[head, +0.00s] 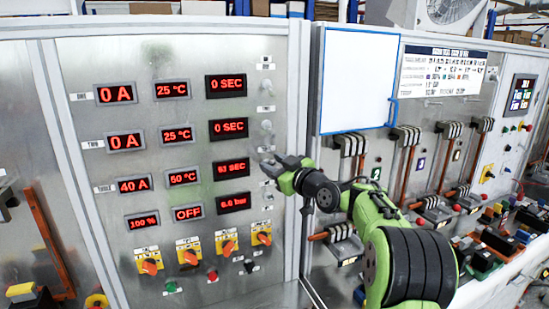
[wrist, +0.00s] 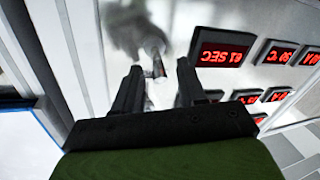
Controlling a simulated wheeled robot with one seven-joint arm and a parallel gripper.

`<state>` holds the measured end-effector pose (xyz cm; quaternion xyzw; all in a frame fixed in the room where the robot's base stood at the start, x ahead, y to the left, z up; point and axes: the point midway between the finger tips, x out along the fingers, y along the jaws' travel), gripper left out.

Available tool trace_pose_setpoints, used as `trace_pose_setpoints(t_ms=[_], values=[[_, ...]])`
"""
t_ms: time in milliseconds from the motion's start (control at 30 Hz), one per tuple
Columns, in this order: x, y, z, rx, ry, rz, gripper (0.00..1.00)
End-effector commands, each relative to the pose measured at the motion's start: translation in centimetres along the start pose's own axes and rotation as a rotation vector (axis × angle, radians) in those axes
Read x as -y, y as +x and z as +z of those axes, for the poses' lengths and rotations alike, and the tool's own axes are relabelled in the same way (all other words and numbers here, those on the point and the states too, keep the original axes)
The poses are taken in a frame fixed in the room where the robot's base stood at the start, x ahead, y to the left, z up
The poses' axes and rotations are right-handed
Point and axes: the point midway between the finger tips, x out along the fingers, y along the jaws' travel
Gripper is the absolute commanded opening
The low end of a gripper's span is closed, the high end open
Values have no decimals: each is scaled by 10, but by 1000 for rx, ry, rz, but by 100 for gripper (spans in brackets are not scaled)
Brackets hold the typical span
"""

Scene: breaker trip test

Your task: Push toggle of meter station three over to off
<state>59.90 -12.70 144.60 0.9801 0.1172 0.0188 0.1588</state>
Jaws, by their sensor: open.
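The meter station three row on the grey panel shows 40 A (head: 134,185), 50 °C and a seconds display (head: 231,169). Its metal toggle (wrist: 157,62) shows in the wrist view, between my fingertips and beside the seconds display (wrist: 220,54). My gripper (head: 267,165) is open at the right end of this row, close to the panel. In the wrist view my two dark fingers (wrist: 159,70) stand either side of the toggle with visible gaps. In the head view my gripper largely hides this toggle. I cannot tell which way it is thrown.
Similar toggles of the upper rows (head: 266,125) sit just above my gripper. Orange rotary switches (head: 229,246) line the panel's lower part. A white blue-edged board (head: 358,80) and copper-coloured bars (head: 405,175) stand to the right, behind my arm.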

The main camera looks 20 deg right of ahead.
Motion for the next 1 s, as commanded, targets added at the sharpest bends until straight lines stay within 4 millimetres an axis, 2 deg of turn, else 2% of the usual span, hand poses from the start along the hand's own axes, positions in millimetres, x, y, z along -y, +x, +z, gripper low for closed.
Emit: trace_pose_setpoints(t_ms=[267, 533, 1000], values=[[0, 3, 2, 0, 1, 0, 41], [0, 3, 2, 1, 1, 0, 0], [3, 2, 10, -53, -14, 19, 0]])
